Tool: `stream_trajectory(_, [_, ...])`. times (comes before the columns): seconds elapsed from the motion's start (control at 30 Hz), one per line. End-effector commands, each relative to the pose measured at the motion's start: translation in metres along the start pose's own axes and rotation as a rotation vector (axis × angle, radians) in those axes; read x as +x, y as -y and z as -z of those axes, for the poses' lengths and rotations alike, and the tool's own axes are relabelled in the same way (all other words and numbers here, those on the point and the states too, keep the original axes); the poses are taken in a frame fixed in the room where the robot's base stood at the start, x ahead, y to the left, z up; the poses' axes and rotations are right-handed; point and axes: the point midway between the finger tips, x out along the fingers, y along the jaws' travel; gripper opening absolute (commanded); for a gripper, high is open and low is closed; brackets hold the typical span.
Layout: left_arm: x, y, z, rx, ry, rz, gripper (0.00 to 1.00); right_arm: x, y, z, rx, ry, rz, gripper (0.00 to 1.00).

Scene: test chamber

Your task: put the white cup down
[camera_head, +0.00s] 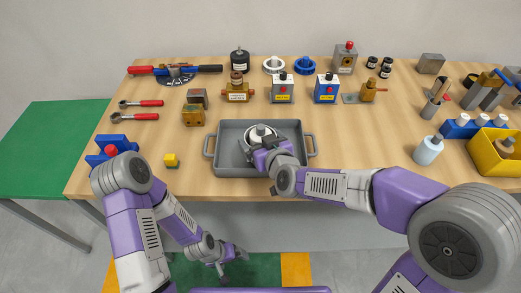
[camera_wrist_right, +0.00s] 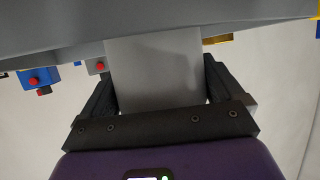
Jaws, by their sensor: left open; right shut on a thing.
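The white cup (camera_head: 262,131) shows as a pale round shape with a dark middle, inside the outline of the grey tray (camera_head: 228,171). My right gripper (camera_head: 257,145) reaches over the tray's front right part and is shut on the cup. In the right wrist view a plain light-grey surface, which I take for the cup (camera_wrist_right: 157,75), fills the space between the dark fingers. Whether the cup touches the tray floor is hidden. My left gripper (camera_head: 233,264) is open and empty, low in front of the table.
A row of devices stands behind the tray. A yellow bin (camera_head: 486,161) is at the far right. Bare wood lies right of the tray.

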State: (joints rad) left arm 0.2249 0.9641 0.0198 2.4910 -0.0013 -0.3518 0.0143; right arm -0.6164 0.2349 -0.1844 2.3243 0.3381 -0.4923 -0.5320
Motion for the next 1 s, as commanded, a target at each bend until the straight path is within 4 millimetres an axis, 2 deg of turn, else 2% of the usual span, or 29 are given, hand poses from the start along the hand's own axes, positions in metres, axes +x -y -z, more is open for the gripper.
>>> stream_trajectory(0.03, [0.010,0.004,0.001,0.000,0.000,0.000,0.92,0.006,0.000,-0.014,0.000,0.002,-0.001,0.62])
stream_trajectory(0.13, [0.015,0.006,0.001,0.000,0.000,0.000,0.92,0.010,0.000,-0.025,0.001,0.001,0.000,0.62])
stream_trajectory(0.5, [0.017,0.006,0.001,0.000,0.000,0.000,0.92,0.011,0.000,-0.026,0.001,-0.001,0.000,0.62])
stream_trajectory(0.53, [0.016,0.006,0.001,0.000,0.000,0.000,0.92,0.011,0.000,-0.027,0.001,0.001,0.000,0.97])
stream_trajectory(0.57, [0.016,0.006,0.001,0.000,0.000,0.000,0.92,0.011,0.000,-0.026,0.001,0.001,0.000,1.00])
stream_trajectory(0.87, [0.013,0.005,0.001,0.000,0.000,0.000,0.92,0.009,0.000,-0.023,0.000,0.001,0.000,1.00])
stream_trajectory(1.0, [0.007,0.003,0.000,0.000,0.000,0.000,0.92,-0.009,0.000,-0.021,0.001,-0.001,0.001,1.00])
